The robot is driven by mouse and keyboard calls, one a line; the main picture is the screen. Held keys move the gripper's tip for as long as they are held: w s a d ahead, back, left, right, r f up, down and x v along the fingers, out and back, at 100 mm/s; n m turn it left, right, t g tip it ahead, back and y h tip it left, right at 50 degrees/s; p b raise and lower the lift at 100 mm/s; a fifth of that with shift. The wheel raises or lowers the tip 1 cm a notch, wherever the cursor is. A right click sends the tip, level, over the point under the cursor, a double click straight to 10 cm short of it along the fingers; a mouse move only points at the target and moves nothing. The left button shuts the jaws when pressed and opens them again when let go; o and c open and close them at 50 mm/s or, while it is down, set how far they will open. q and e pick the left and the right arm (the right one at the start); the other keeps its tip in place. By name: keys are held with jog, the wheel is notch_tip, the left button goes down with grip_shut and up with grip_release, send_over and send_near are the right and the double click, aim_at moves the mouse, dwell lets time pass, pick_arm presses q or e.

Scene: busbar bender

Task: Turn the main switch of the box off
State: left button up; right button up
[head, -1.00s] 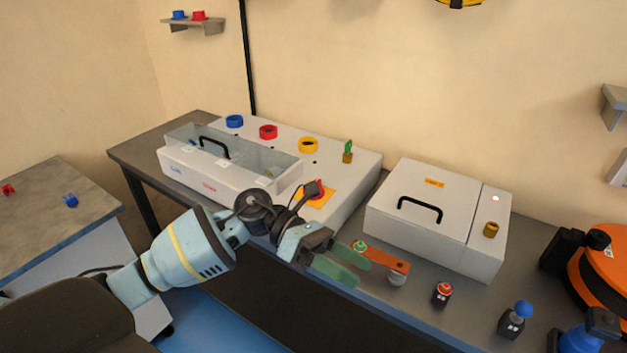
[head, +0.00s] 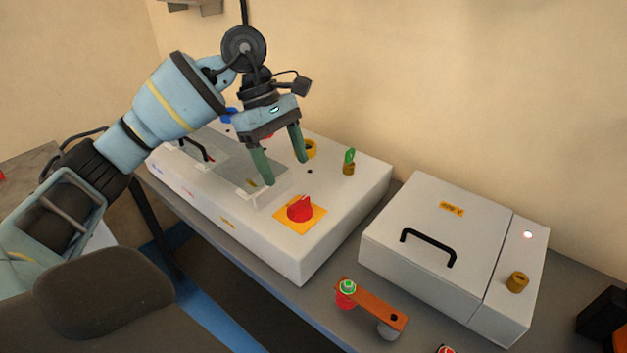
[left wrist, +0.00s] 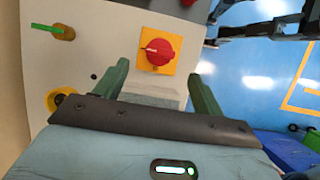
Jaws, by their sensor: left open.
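The main switch (head: 300,208) is a red rotary knob on a yellow square plate, on the sloped top of the long white box (head: 345,215). My left gripper (head: 285,172) is open and empty above the box, up and to the left of the switch in the head view. Its green fingers point down and do not touch the knob. In the left wrist view the red switch (left wrist: 158,51) shows beyond and between the two spread fingers (left wrist: 160,85). My right gripper is not in view.
A second white box (head: 430,220) with a black handle stands to the right. An orange bar (head: 372,302) with a green-topped button lies in front. A brass key switch with green tab (head: 349,162) and a yellow ring (head: 311,149) sit near the gripper.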

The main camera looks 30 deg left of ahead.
aim_at(299, 201)
pick_arm(q)
jog(key=x, duration=0.6)
jog(key=shift+s+d+f, duration=0.1)
jog(key=shift+d+f, duration=0.05)
jog(key=shift+f, duration=0.05)
jog(key=shift+d+f, duration=0.15)
jog(key=shift+f, duration=0.45)
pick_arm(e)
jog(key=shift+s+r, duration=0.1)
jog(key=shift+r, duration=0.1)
pick_arm(q)
jog(key=c, duration=0.8)
jog(key=shift+c, duration=1)
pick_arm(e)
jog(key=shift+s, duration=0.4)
